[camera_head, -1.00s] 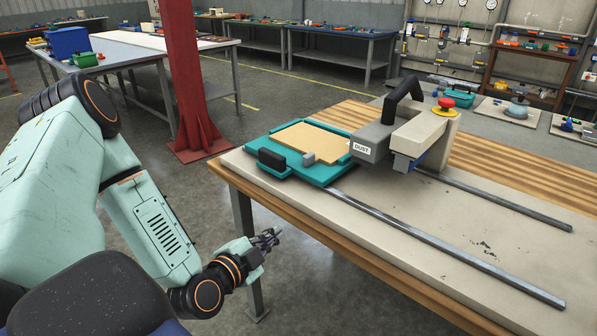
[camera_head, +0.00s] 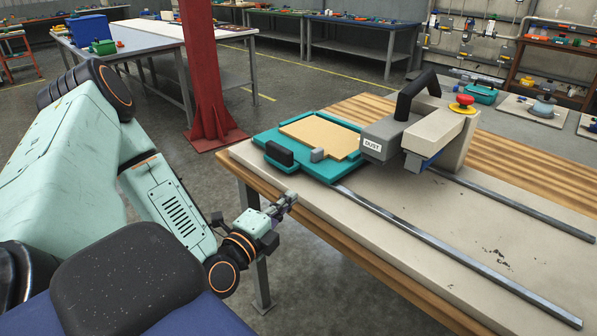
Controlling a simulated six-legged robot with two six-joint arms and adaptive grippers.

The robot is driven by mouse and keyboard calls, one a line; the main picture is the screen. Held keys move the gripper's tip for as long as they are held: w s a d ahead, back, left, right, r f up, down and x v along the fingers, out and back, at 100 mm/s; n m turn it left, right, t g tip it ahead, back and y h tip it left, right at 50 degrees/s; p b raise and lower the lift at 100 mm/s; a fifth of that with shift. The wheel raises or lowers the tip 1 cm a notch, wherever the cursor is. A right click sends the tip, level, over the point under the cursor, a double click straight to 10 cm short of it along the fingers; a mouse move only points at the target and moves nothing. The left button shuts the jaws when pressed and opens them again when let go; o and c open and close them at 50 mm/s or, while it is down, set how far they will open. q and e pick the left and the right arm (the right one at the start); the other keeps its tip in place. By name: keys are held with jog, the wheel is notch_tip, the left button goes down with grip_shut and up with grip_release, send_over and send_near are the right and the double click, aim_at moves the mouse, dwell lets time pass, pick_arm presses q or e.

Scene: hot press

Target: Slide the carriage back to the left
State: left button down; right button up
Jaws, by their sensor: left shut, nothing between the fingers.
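The teal carriage (camera_head: 268,137) sits at the left end of two steel rails (camera_head: 455,255), just left of the press head. It carries a flat tan board (camera_head: 318,136). A black handle (camera_head: 279,154) stands on its near left edge, with a small grey block (camera_head: 317,155) beside the board. My left gripper (camera_head: 291,198) is shut and empty at the bench's near left edge, below and in front of the carriage, apart from it. My right gripper is not in view.
The press head (camera_head: 383,140), labelled DUST, has a black lever handle (camera_head: 416,92) and a red button (camera_head: 463,101). It stands over the rails on a pale bench plate (camera_head: 420,205). The rails to its right are clear. A red column (camera_head: 205,75) stands behind on the left.

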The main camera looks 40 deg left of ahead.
aim_at(304, 165)
pick_arm(q)
jog(key=w, duration=0.1)
jog(key=w+a+b, duration=0.1)
jog(key=w, duration=0.1)
jog(key=w+f+b, duration=0.1)
jog(key=w, duration=0.1)
jog(key=shift+a, duration=0.35)
jog(key=w, duration=0.1)
jog(key=w+b, duration=0.2)
jog(key=w, duration=0.1)
jog(key=shift+r, duration=0.35)
jog(key=shift+w+a+f, duration=0.1)
jog(key=shift+w+a, duration=0.35)
jog(key=shift+a, duration=0.3)
jog(key=shift+w+a, duration=0.1)
jog(key=shift+a, duration=1)
jog(key=shift+w+a, duration=0.1)
jog(key=shift+a, duration=0.35)
jog(key=shift+d, duration=0.1)
